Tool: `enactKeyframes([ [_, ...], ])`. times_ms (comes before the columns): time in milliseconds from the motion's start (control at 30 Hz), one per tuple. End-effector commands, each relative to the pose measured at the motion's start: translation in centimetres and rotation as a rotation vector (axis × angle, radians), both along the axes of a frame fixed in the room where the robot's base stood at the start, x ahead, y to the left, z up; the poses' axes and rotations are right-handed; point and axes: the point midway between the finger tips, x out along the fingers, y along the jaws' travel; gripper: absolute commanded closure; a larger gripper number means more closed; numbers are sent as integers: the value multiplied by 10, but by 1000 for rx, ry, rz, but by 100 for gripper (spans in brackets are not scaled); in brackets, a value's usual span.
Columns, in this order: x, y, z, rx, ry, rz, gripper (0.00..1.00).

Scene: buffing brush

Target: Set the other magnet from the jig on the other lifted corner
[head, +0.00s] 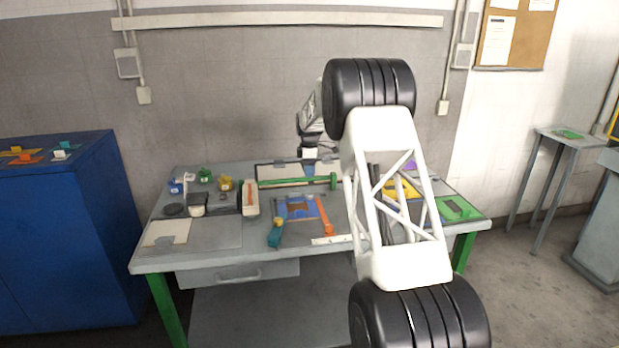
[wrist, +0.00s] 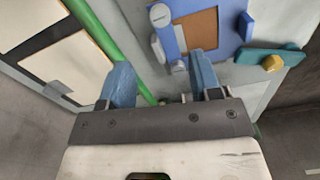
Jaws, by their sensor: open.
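My gripper (wrist: 161,80) is open in the wrist view, its two blue fingers apart with no object clearly held between them. A blue frame with a brown panel (wrist: 196,32) lies just beyond the right finger; I cannot tell if this is the jig. Grey round pieces (wrist: 159,15) sit at its left edge, possibly magnets. A cream sheet in a dark frame (wrist: 62,62) lies to the left, with a small grey piece (wrist: 58,88) near its edge. Lifted corners cannot be made out. In the head view the blue frame (head: 283,208) is mid-table; my fingertips are not clear there.
A green bar (wrist: 100,35) runs between the sheet and blue frame. A teal piece with a yellow knob (wrist: 270,62) is at right. The bench (head: 215,240) also carries small coloured clamps (head: 204,175), an orange-handled piece (head: 325,216) and a green tray (head: 458,209).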

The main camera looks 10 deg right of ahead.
Motion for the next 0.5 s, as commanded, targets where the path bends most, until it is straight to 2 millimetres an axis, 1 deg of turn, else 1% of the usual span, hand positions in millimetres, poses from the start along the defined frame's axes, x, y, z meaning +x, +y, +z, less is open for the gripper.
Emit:
enactKeyframes([
  [100, 0, 0, 7, 0, 0, 0, 42],
  [200, 0, 0, 10, 0, 0, 0, 42],
  [500, 0, 0, 10, 0, 0, 0, 42],
])
